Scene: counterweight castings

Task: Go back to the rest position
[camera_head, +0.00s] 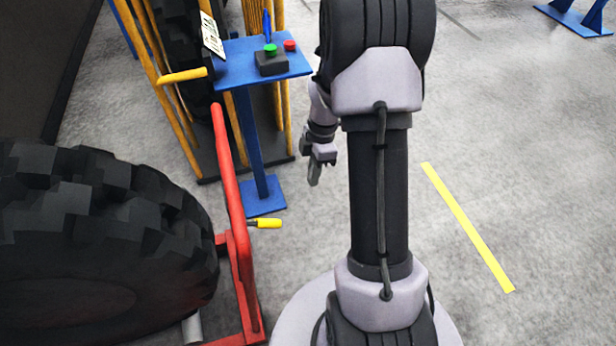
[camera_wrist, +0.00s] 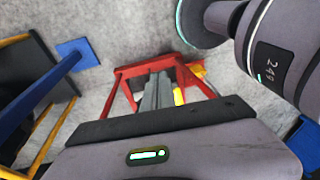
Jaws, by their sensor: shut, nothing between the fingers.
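My gripper (camera_head: 315,172) hangs at the end of my arm, left of the arm's dark upright link in the head view. Its fingers point down and are shut with nothing between them. In the wrist view the closed fingers (camera_wrist: 157,92) show as a grey pair in the middle, in front of a red frame. The gripper is in free air, to the right of the blue pedestal and apart from it.
A big tyre (camera_head: 100,240) stands at left beside a red frame (camera_head: 232,190) with a yellow handle (camera_head: 265,223).

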